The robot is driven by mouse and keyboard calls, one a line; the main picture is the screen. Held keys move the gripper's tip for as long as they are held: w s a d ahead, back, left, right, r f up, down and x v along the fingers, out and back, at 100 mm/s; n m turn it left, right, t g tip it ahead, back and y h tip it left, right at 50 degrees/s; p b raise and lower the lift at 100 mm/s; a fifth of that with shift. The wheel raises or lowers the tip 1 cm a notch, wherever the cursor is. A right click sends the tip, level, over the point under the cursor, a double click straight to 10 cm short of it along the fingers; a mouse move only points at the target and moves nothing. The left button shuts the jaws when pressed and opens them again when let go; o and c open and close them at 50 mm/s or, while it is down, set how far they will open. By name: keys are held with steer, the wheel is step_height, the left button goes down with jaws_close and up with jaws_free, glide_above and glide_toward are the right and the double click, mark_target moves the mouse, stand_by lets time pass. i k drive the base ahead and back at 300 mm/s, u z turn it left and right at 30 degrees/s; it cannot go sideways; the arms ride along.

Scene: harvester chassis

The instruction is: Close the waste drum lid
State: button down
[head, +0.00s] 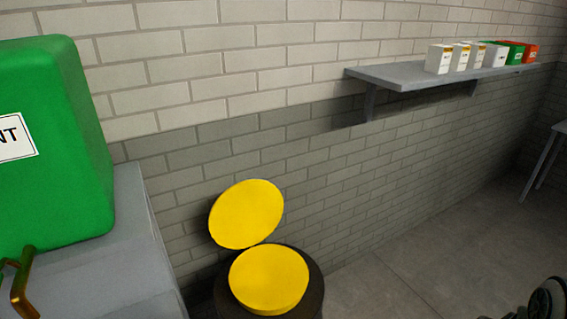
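The waste drum (316,292) stands on the floor at the bottom middle of the head view, against the brick wall. Its body is dark and round, and its lower part is cut off by the frame edge. A yellow round lid (246,214) stands raised and tilted at the back of the drum, near the wall. A second thick yellow disc (269,276) lies across the drum's top, inside the dark rim. The two yellow shapes meet or nearly meet at the back edge. My gripper is not seen in this view.
A grey bench (140,220) at the left carries a green container (55,150), with a brass-coloured bent piece (22,285) in front. A wall shelf (405,77) holds several small boxes. Floor (420,270) right of the drum is clear. A dark rounded object (548,300) is cut off lower right.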

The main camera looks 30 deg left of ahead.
mark_target(246, 213)
steer(key=u, duration=0.45)
steer(key=i, duration=0.75)
steer(key=u, duration=1.2)
steer(key=i, duration=0.3)
steer(key=u, duration=0.25)
